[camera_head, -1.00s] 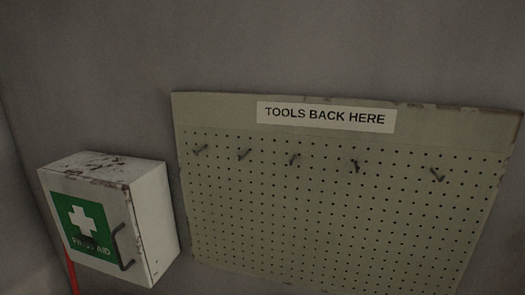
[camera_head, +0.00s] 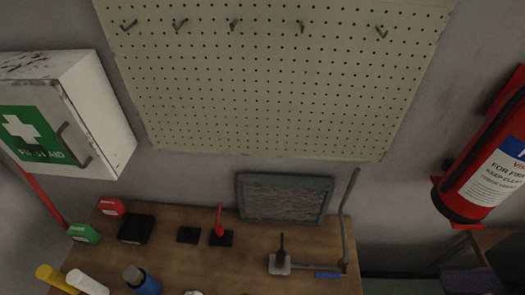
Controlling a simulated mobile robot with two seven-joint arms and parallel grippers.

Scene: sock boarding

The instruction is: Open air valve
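No part is labelled as the air valve. A thin grey pipe (camera_head: 343,222) runs up the wall at the bench's right end, and a small blue handle-like piece (camera_head: 328,275) lies near its foot. Left of it, a small metal block (camera_head: 280,264) carries an upright dark lever or stem. A red upright lever (camera_head: 219,222) stands on a dark base farther left. I cannot tell which of these is the valve. Neither of my grippers is in view.
The wooden bench (camera_head: 185,265) holds a grey framed panel (camera_head: 284,198), a black box (camera_head: 136,229), and red (camera_head: 111,206) and green (camera_head: 84,233) items. A first aid box (camera_head: 100,115), pegboard (camera_head: 270,100) and fire extinguisher (camera_head: 487,170) are on the walls.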

